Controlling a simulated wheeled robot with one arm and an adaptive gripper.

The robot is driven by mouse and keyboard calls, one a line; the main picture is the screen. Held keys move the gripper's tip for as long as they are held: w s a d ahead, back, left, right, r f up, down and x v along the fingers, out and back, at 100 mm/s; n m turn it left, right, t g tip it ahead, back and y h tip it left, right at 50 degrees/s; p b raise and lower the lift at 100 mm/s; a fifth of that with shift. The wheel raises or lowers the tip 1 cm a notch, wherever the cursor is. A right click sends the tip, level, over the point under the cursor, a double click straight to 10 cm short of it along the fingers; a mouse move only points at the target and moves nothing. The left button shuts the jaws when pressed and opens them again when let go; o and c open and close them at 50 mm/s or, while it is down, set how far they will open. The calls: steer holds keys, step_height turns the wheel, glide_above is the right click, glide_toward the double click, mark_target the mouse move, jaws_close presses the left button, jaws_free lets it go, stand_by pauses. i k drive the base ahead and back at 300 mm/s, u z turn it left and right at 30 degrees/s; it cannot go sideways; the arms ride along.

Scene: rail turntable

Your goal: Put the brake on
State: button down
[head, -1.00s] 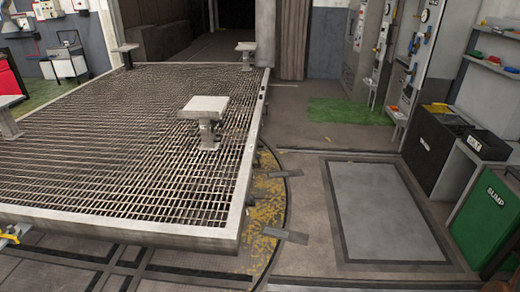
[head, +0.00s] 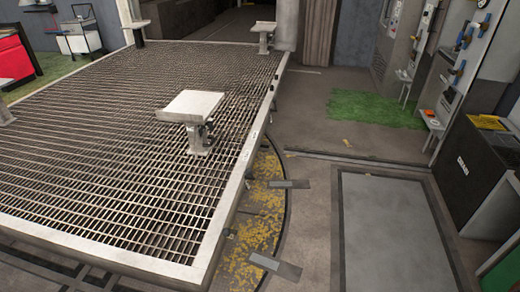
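The turntable (head: 224,190) is a large grated platform with a pale metal rim, filling the left and middle of the head view. Grey pedestals with flat tops stand on it; the nearest pedestal (head: 190,107) is right of centre on the grating. Two flat grey bars, a far bar (head: 288,184) and a near bar (head: 275,264), stick out beside the platform's right edge over a worn yellow curved band (head: 258,232). I cannot tell which part is the brake. My gripper is not in view.
A flat grey floor panel (head: 395,235) lies on the right. A dark bin (head: 470,165) and a green bin (head: 500,275) stand along the right wall. Green matting (head: 375,108) lies at the back. The floor between platform and bins is clear.

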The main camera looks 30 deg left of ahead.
mark_target(248, 171)
steer(key=u, duration=0.35)
steer(key=i, duration=1.65)
steer(key=u, duration=1.85)
steer(key=i, duration=1)
steer(key=u, duration=0.85)
